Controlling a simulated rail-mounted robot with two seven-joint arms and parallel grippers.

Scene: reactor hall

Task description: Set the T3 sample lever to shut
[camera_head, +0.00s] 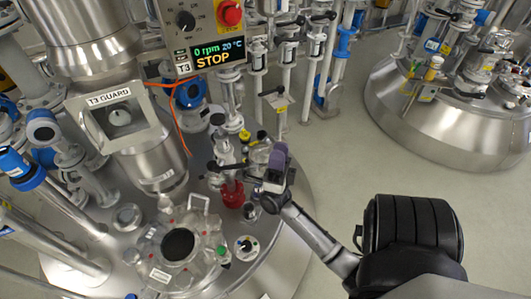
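The T3 vessel fills the left half of the head view, with a display (212,54) reading 0 rpm, 20 °C and STOP beside a T3 tag. A small valve assembly with a thin black lever (226,167) stands on its lid above a red fitting (232,196). This looks like the sample lever, but I cannot read a label on it. My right gripper (270,174) is at the right end of this lever, close to it or touching. Its fingers are small and partly hidden, so I cannot tell whether it is open or shut. My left gripper is not in view.
The T3 guard (116,118), a round lid port (176,246) and a small dial (246,245) crowd the T3 lid. Pipes and valves stand behind. A second steel vessel (440,125) is at the upper right. The floor (340,160) between the vessels is clear.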

